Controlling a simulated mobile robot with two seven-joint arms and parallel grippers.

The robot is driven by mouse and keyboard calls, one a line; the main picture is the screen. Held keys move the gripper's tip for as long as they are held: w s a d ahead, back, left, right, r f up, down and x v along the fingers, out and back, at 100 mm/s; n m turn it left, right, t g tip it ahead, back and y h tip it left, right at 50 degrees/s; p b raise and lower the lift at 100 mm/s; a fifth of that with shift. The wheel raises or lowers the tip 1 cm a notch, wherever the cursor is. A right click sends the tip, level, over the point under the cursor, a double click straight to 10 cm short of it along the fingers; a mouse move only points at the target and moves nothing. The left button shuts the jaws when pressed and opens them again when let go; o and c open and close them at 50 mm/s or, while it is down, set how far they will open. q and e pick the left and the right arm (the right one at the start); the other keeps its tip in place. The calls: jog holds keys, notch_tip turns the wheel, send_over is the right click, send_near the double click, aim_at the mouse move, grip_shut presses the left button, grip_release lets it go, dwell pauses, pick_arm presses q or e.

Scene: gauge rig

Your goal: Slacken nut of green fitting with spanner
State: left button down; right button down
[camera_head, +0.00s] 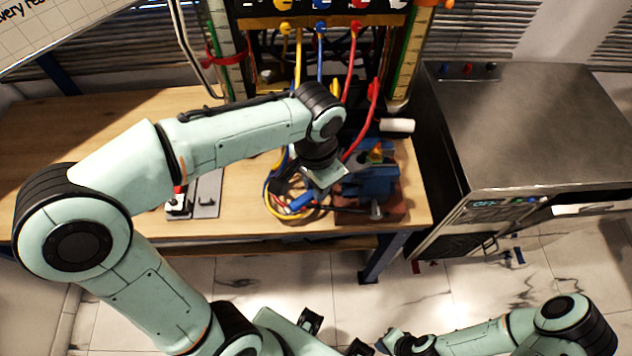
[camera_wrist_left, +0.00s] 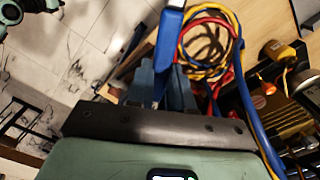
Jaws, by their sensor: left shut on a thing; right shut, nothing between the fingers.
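My left gripper (camera_head: 314,190) is over the right part of the workbench, just left of the blue vise (camera_head: 374,184). It is shut on a blue-handled tool, which I take to be the spanner (camera_head: 301,201). Its blue handle (camera_wrist_left: 170,32) also shows in the left wrist view; its jaw end is hidden or too small to make out. A small fitting with green and orange-yellow parts (camera_head: 376,153) stands on top of the vise. I cannot see the spanner touching its nut. My right gripper (camera_head: 385,344) is shut and empty, low in front of the bench.
Red, blue and yellow hoses (camera_head: 321,62) hang from the rig and coil near the vise (camera_wrist_left: 208,45). A grey metal cabinet (camera_head: 540,130) stands right of the wooden bench (camera_head: 110,115).

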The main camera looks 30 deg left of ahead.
pick_arm(q)
jog(key=shift+w, duration=0.15)
pick_arm(e)
jog(key=shift+w+r, duration=0.1)
pick_arm(q)
jog(key=shift+w+d+p, duration=0.2)
jog(key=shift+w+p, duration=0.05)
jog(key=shift+w, duration=0.2)
jog(key=shift+w+d+p, duration=0.2)
jog(key=shift+w, duration=0.25)
pick_arm(e)
jog(key=shift+w+r, duration=0.3)
jog(key=shift+r, duration=0.15)
pick_arm(q)
jog(key=shift+w+d+p, duration=0.2)
jog(key=shift+w+p, duration=0.05)
jog(key=shift+w, duration=0.25)
jog(key=shift+w+d+p, duration=0.15)
jog(key=shift+w+p, duration=0.05)
jog(key=shift+w, duration=0.25)
pick_arm(e)
jog(key=shift+w+r, duration=0.4)
jog(key=shift+r, duration=0.2)
pick_arm(q)
jog(key=c, duration=1.6)
grip_release()
grip_shut()
jog(key=shift+d, duration=0.15)
